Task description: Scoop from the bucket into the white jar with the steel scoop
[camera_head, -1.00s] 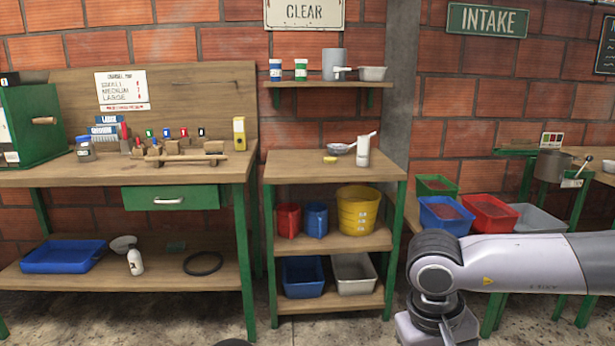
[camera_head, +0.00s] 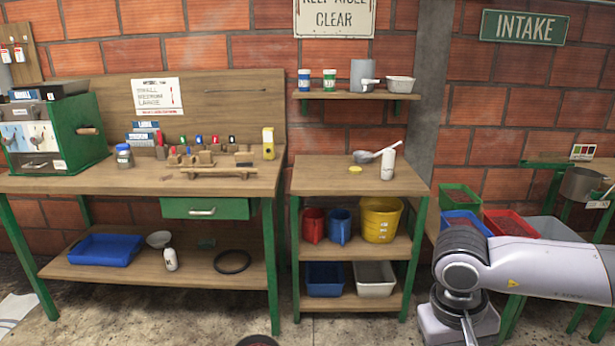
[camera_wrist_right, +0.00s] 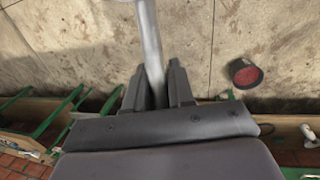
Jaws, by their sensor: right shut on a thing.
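My right gripper (camera_wrist_right: 158,72) is shut on the grey metal handle of the steel scoop (camera_wrist_right: 151,35) in the right wrist view. The scoop's bowl is mostly cut off at the top edge. Part of its handle also shows below my right arm in the head view (camera_head: 468,332). A dark bucket (camera_wrist_right: 235,68) with red contents stands on the floor, apart from the gripper. Only its rim shows at the bottom of the head view (camera_head: 258,341). The white jar (camera_head: 388,165) stands upright on the small shelf unit. My left gripper is not in view.
The shelf unit (camera_head: 325,180) also holds a second grey scoop (camera_head: 364,156), a yellow disc (camera_head: 355,169) and coloured containers. A workbench (camera_head: 110,182) stands left. Red and blue bins (camera_head: 510,222) stand right, partly behind my arm. Concrete floor around the bucket is clear.

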